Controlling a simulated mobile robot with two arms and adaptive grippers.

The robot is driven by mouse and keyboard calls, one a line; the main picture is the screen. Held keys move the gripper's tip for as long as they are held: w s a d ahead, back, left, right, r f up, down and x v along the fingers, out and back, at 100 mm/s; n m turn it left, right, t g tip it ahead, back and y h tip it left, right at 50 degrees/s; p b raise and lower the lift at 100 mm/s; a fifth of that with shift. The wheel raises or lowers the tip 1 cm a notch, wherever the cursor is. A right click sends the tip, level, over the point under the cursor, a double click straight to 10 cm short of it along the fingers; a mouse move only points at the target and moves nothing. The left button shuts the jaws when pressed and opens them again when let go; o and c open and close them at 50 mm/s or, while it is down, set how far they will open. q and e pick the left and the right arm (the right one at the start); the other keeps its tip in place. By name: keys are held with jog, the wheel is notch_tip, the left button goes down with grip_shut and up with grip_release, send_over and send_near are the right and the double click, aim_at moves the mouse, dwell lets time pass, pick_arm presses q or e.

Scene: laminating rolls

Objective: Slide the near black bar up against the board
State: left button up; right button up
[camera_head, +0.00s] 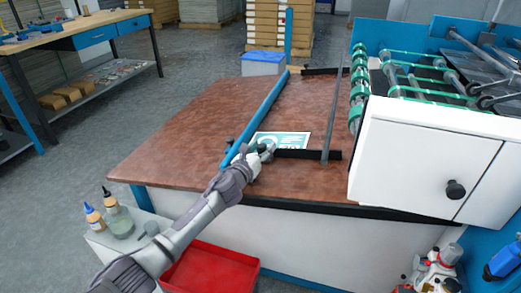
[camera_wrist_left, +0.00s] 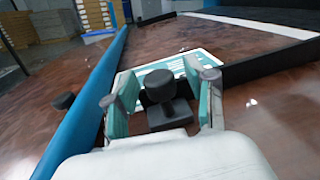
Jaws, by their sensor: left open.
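The near black bar (camera_head: 312,154) lies on the reddish-brown table (camera_head: 190,130), meeting a long dark rail (camera_head: 332,110) on its right. It also shows at the right in the left wrist view (camera_wrist_left: 262,65). A flat white and teal printed board (camera_head: 290,138) lies just beyond the bar, and its edge shows in the left wrist view (camera_wrist_left: 180,65). My left gripper (camera_head: 263,152) is open at the bar's left end. In the left wrist view its fingers (camera_wrist_left: 162,105) stand either side of a black knob (camera_wrist_left: 160,88) on a small block. Contact is unclear.
A long blue rail (camera_head: 258,115) runs along the table just left of my left gripper. A far black bar (camera_head: 325,71) lies toward the back. A white machine with green rollers (camera_head: 425,150) bounds the right. The left table area is clear.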

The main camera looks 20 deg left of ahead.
pick_arm(q)
jog(key=s, duration=0.4)
jog(key=s+a, duration=0.1)
jog(key=s, duration=0.3)
jog(key=s+a, duration=0.1)
jog(key=s, duration=0.2)
jog(key=shift+s+a, duration=0.15)
jog(key=shift+s, duration=0.25)
